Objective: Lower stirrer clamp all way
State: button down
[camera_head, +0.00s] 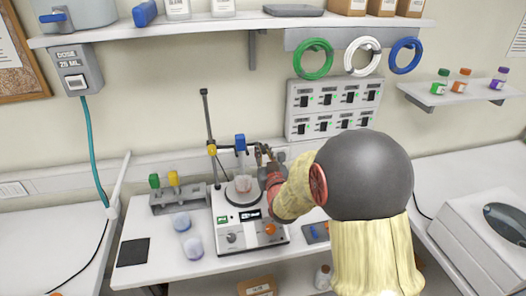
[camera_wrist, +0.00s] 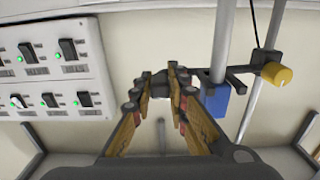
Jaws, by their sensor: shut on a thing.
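The stirrer (camera_head: 248,231) stands on the bench with a round plate on top and a small beaker (camera_head: 243,184) on it. A dark upright rod (camera_head: 207,112) rises behind its left side. The clamp, with a yellow knob (camera_head: 212,149), sits about midway up the rod and reaches right. A blue piece (camera_head: 240,143) hangs on it above the beaker. In the wrist view the yellow knob (camera_wrist: 277,74), clamp bar (camera_wrist: 240,76) and blue piece (camera_wrist: 214,101) are right of my gripper (camera_wrist: 162,82), which is shut on the clamp's dark end. My gripper (camera_head: 264,154) is partly hidden by my arm in the head view.
A grey rack (camera_head: 178,198) with green and yellow pieces stands left of the stirrer. Two small beakers (camera_head: 187,235) and a black pad (camera_head: 132,252) lie nearby. A switch panel (camera_head: 333,108) is on the wall behind. A white machine (camera_head: 480,240) stands at the right.

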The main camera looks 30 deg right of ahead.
notch_tip(320, 180, down, 5)
jog(key=b, duration=0.3)
jog(key=shift+b, duration=0.3)
jog(key=shift+s, duration=0.1)
jog(key=c, duration=2)
grip_release()
jog(key=shift+c, duration=0.2)
jog(key=o, duration=0.3)
jog(key=shift+r, duration=0.1)
jog(key=v, duration=1.2)
jog(key=shift+r, duration=0.1)
